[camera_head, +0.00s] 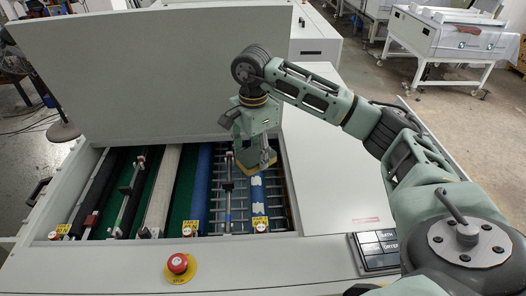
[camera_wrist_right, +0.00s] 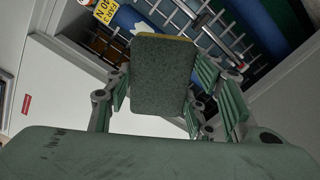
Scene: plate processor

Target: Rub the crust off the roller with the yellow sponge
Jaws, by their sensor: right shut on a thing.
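My right gripper (camera_head: 257,157) is shut on the yellow sponge (camera_head: 260,168) above the open bay of the machine. In the right wrist view the sponge (camera_wrist_right: 162,76) shows a dark green scouring face with a thin yellow edge, between the fingers. The roller (camera_head: 260,195) is the blue one at the right of the bay, lying below and in front of the sponge. White crust patches (camera_head: 258,208) show on it. One crust patch (camera_wrist_right: 141,29) also shows just past the sponge's edge in the right wrist view. I cannot tell whether the sponge touches the roller. My left gripper is not in view.
A raised grey lid (camera_head: 150,70) stands behind the bay. Another blue roller (camera_head: 201,185), a pale roller (camera_head: 163,185) and metal bars lie to the left. A red stop button (camera_head: 177,263) is on the front panel, and a keypad (camera_head: 378,250) is to its right.

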